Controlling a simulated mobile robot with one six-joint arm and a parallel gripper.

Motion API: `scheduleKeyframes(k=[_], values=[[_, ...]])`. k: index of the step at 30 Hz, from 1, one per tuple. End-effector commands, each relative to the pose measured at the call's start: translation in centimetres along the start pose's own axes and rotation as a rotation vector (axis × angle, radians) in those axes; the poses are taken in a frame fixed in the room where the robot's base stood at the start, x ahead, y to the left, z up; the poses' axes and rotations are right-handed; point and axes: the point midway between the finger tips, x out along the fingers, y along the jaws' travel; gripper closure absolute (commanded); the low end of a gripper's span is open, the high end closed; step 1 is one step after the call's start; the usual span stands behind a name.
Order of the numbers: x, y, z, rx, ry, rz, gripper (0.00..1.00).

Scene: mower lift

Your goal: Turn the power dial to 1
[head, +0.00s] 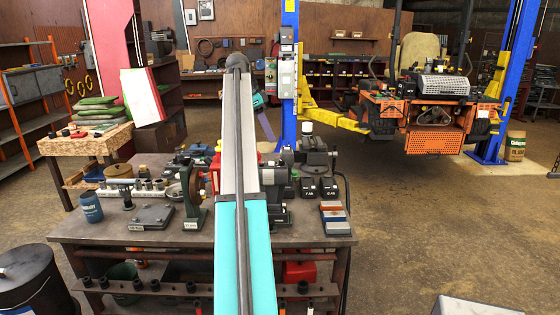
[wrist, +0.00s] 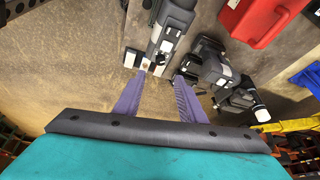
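I cannot pick out a power dial or its numbers in either view. In the head view, a blue lift post (head: 289,130) carries a pale control box (head: 287,78) and a smaller box with coloured spots (head: 271,73); any dial there is too small to read. My gripper (wrist: 161,77) shows in the wrist view with two purple fingers apart and nothing held between them. A grey and black device (wrist: 170,35) lies just beyond the fingertips; I cannot tell if they touch it. In the head view my arm hides most of the gripper, with one purple finger showing beside it.
A workbench (head: 90,228) crowded with tools and machines stands below my arm. A red case (wrist: 262,22) is at the upper right of the wrist view. An orange mower (head: 435,110) stands on the lift at the right. Brown floor (head: 420,220) is open at the right.

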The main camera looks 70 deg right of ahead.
Motion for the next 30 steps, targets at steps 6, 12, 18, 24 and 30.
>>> scheduleKeyframes(k=[6,12,18,24,30], values=[[2.2,0.0,0.1,0.0,0.0,0.001,0.63],[3.9,0.1,0.1,0.0,0.0,0.001,0.63],[5.5,0.1,0.0,0.001,0.0,0.002,0.63],[7.2,0.1,0.0,0.001,0.0,0.001,0.63],[8.8,0.1,0.0,0.001,0.0,0.001,0.63]])
